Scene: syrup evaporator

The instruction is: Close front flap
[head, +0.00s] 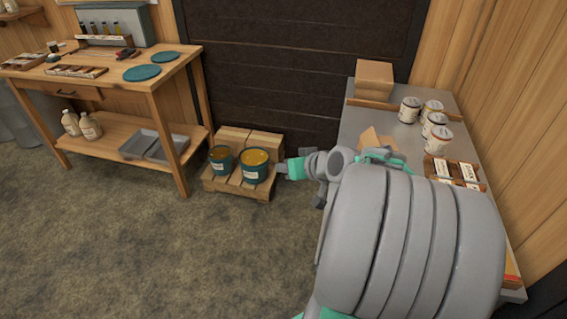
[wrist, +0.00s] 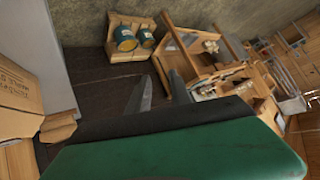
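A cardboard box with its flaps up stands on the grey table at the right in the head view. Only its tan flaps (head: 378,140) show there; my arm hides the rest. I cannot tell which flap is the front one. My gripper (wrist: 160,82) is open and empty, its two grey fingers apart. In the head view my gripper (head: 286,168) is left of the table, apart from the box.
A pallet (head: 238,187) with two teal buckets (head: 255,168) stands on the floor. A wooden workbench (head: 177,70) is at left. The middle floor is clear.

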